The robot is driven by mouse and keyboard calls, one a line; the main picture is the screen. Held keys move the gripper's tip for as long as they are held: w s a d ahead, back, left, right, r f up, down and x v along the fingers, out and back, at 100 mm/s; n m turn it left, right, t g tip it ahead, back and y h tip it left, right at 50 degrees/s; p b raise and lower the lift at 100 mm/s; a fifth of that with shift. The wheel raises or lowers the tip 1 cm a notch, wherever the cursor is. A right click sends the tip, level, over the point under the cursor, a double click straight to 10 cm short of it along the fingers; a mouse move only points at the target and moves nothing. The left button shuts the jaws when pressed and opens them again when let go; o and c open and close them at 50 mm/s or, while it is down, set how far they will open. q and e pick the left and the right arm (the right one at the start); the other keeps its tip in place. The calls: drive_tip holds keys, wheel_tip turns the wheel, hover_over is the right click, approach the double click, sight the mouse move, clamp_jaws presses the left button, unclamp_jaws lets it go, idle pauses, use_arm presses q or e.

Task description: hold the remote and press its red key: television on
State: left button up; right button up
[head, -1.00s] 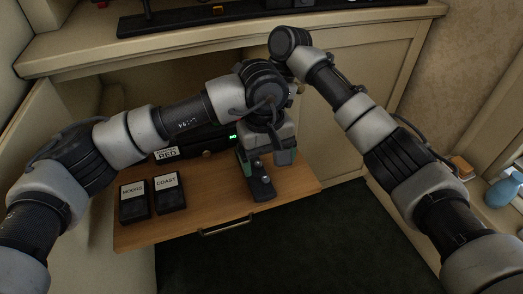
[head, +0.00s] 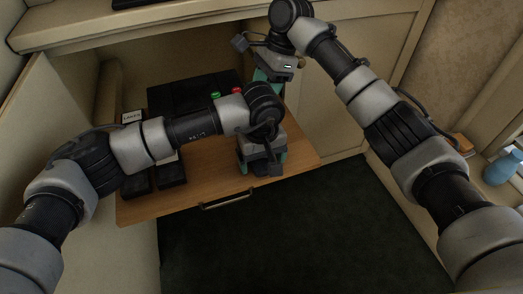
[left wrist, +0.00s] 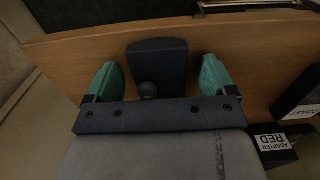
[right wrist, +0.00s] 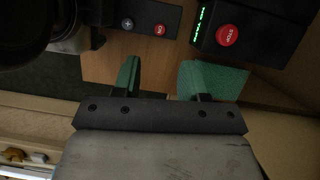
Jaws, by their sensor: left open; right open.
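The remote is a dark slim bar on the wooden shelf board. In the right wrist view the remote (right wrist: 133,14) shows its red key (right wrist: 160,30) and a grey-blue key. My left gripper (head: 262,170) is open above the remote and hides most of it in the head view. In the left wrist view the remote (left wrist: 165,58) lies between the two spread green fingers, with a gap on each side. My right gripper (head: 268,77) is open and empty behind the left one. In the right wrist view its fingers (right wrist: 163,75) are apart, below the remote. No television screen is in view.
A black player stands behind on the board, with a red STOP button (right wrist: 227,35) and green display. Dark cassettes (head: 172,175) lie left of my left gripper, near an adapter (left wrist: 275,143). The board (head: 215,190) has a front handle. A blue vase (head: 502,168) stands far right.

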use_arm(q)
drive_tip(key=shift+c, duration=0.4)
drive_tip(key=c, duration=1)
use_arm(e)
clamp_jaws()
idle(0.7)
